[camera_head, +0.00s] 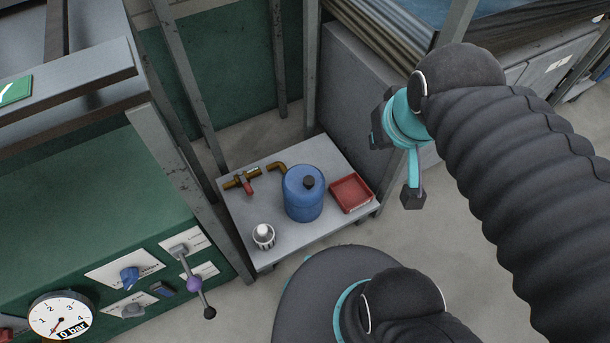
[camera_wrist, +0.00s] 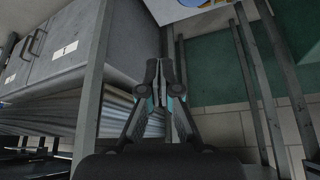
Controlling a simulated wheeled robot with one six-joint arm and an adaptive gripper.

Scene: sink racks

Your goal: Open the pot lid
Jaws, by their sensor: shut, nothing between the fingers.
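A blue pot (camera_head: 303,200) stands upright on a small grey table, with its blue lid (camera_head: 301,181) on top. In the head view my gripper (camera_head: 412,197) hangs to the right of the table, apart from the pot and lid. A blue and yellow patch at the top edge of the wrist view is cut off, so I cannot tell what it is.
The table (camera_head: 290,240) also bears a red tray (camera_head: 351,193), brass pipe pieces (camera_head: 241,181) and a small white-and-dark object (camera_head: 263,235). Upright metal posts (camera_head: 190,88) stand behind and left. A green control panel (camera_head: 90,225) is at left. Clear floor shows right of the table.

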